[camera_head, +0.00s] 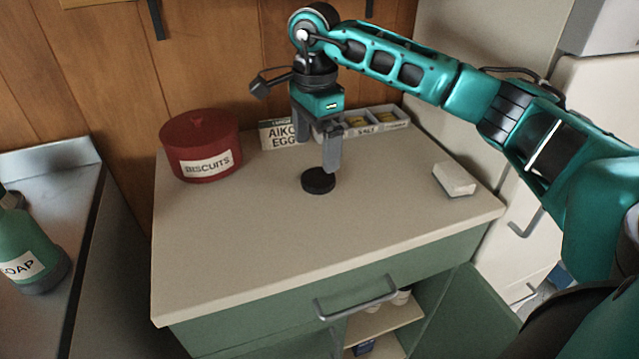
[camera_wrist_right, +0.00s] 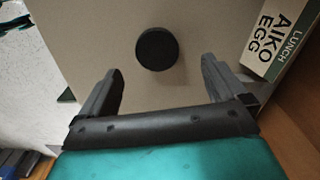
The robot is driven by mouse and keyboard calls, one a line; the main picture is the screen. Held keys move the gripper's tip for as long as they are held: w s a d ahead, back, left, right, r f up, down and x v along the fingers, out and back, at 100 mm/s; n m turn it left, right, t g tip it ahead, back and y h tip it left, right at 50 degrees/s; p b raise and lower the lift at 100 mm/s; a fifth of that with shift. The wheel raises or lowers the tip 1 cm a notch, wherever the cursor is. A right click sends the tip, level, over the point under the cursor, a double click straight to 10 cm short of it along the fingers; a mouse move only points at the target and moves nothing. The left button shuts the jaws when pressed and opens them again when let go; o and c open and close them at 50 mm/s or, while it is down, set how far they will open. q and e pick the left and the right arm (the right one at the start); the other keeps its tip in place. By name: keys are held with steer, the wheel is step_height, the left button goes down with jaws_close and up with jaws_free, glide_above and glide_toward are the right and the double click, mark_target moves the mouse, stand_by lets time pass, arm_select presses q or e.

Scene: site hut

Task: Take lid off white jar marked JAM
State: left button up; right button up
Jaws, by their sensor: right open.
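No white jar marked JAM shows in either view. A dark round disc, like a lid (camera_head: 318,180), lies flat on the beige worktop (camera_head: 240,265); it also shows in the right wrist view (camera_wrist_right: 157,49). My right gripper (camera_head: 320,152) points down just above and behind the disc. It is open and empty, and in the right wrist view its two fingers (camera_wrist_right: 160,66) stand apart on either side of the disc. My left gripper is not in view.
A red tin marked BISCUITS (camera_head: 201,147) stands at the back left. Behind my gripper are a carton marked AIKO EGG (camera_head: 275,134) and a divided tray marked SALT (camera_head: 398,124). A small white block (camera_head: 453,178) lies right. The worktop's front is clear.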

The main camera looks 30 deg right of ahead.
mark_target(320, 177)
steer(key=f, duration=0.6)
steer(key=shift+s+d+f, duration=0.1)
steer(key=shift+s+d, duration=0.15)
steer(key=shift+d, duration=0.05)
steer(key=shift+c, duration=0.3)
steer(key=c, duration=1.1)
steer(key=shift+c, duration=0.2)
steer(key=shift+r, duration=0.2)
steer(key=shift+r, duration=0.3)
steer(key=r, duration=0.1)
steer(key=s+r, duration=0.1)
steer(key=shift+a+r, duration=0.1)
steer(key=shift+r, duration=0.2)
steer(key=s+a, duration=0.1)
steer(key=s, duration=0.4)
steer(key=s+a, duration=0.1)
steer(key=s, duration=0.5)
steer(key=s+a+b, duration=0.1)
steer(key=s+a, duration=0.1)
steer(key=s, duration=0.3)
steer(key=shift+s, duration=0.25)
